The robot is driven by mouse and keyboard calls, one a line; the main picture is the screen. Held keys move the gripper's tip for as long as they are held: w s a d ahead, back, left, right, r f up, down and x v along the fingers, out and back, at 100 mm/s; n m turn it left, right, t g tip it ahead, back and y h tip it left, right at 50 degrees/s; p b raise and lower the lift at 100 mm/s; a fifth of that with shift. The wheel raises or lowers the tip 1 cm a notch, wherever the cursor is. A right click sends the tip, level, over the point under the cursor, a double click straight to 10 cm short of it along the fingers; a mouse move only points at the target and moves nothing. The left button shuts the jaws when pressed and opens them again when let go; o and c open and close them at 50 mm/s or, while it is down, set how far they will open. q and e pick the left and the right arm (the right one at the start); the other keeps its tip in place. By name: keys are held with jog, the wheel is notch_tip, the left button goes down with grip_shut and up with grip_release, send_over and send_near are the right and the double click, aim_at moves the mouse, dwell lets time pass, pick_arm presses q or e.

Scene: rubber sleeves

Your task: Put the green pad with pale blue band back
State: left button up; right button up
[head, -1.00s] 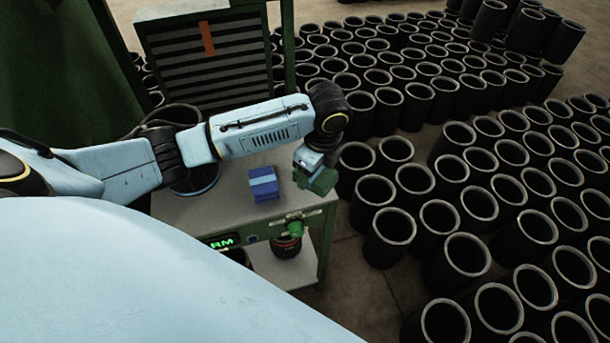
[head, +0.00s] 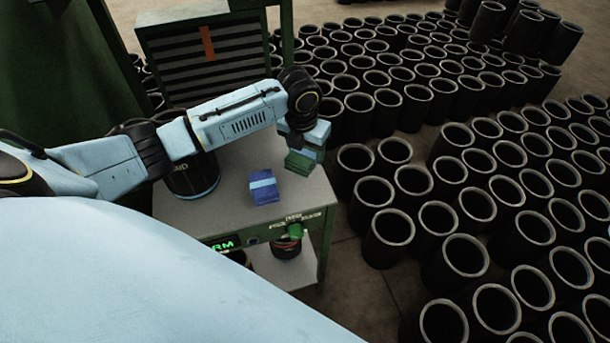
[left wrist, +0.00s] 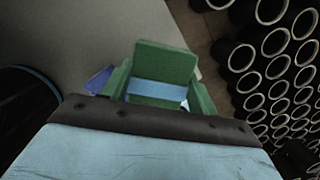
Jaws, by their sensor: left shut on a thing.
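The green pad with a pale blue band (left wrist: 165,58) is between the two green fingers of my left gripper (left wrist: 160,88) in the left wrist view. The gripper is shut on it. In the head view my left gripper (head: 304,155) is over the right part of the grey table (head: 225,222), behind and to the right of a blue pad with a pale blue band (head: 262,187). The green pad (head: 298,165) shows low at the fingers. I cannot tell its exact height above the table. My right gripper is not in view.
A dark round container (head: 193,177) stands on the table at the left, under my arm. A green knob (head: 295,231) is on the table's front. A slatted cabinet (head: 180,60) stands behind. Many black sleeves (head: 390,238) fill the floor at the right.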

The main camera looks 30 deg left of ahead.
aim_at(304, 154)
pick_arm(q)
notch_tip(304, 154, down, 8)
jog(key=shift+b, duration=0.45)
jog(key=o, duration=1)
jog(key=shift+f, duration=0.1)
jog(key=r, duration=0.4)
jog(key=s+r+p, duration=0.1)
jog(key=r, duration=0.3)
jog(key=r+p, duration=0.1)
jog(key=r, duration=0.3)
jog(key=shift+s+d+r, duration=0.1)
jog(key=shift+s, duration=0.3)
